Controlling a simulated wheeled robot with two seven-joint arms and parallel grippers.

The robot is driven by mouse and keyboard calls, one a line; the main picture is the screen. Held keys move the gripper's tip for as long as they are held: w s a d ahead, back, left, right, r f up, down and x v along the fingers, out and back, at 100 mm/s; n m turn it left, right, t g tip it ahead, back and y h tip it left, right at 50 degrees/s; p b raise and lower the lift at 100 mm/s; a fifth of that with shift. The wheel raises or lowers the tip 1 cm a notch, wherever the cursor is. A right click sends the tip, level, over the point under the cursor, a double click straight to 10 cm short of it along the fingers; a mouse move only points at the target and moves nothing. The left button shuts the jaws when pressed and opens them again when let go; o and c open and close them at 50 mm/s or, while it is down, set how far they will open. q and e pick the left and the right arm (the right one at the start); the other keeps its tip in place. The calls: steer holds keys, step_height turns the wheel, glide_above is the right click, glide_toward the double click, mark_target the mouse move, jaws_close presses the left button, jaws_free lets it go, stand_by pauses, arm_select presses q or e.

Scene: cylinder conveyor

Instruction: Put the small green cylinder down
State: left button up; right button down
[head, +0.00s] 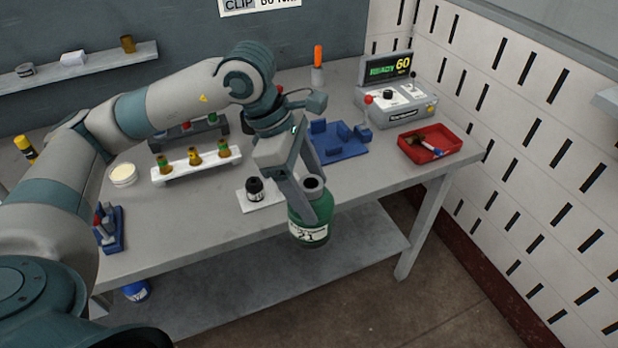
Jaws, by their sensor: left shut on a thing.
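My left gripper (303,196) comes in from the left and points down near the table's front edge. It is shut on a small green cylinder (311,216) with a white label reading 21 and a dark round opening on top. The cylinder hangs upright or nearly so, in front of the table edge in the picture. I cannot tell its exact height. My right gripper is not in view.
A lower shelf (250,270) lies beneath. The table's right front is clear.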

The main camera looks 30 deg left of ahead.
mark_target(310, 231)
arm_select(q)
steer(key=f+m+g, duration=0.1)
steer(key=f+m, duration=0.2)
steer(key=s+f+m+g, duration=0.1)
steer(key=f+m, duration=0.3)
steer(key=f+m+g, duration=0.2)
steer(key=f+m, duration=0.1)
steer(key=shift+s+d+f+m+y, duration=0.2)
steer(key=shift+d+f+m+y, duration=0.1)
steer(key=shift+f+y, duration=0.1)
steer(key=s+f+m+g+y, duration=0.1)
steer(key=s+f+m+y, duration=0.2)
steer(key=f+m, duration=0.7)
steer(key=shift+s+a+g+y, duration=0.3)
steer(key=shift+a, duration=0.15)
steer(key=shift+f, duration=0.1)
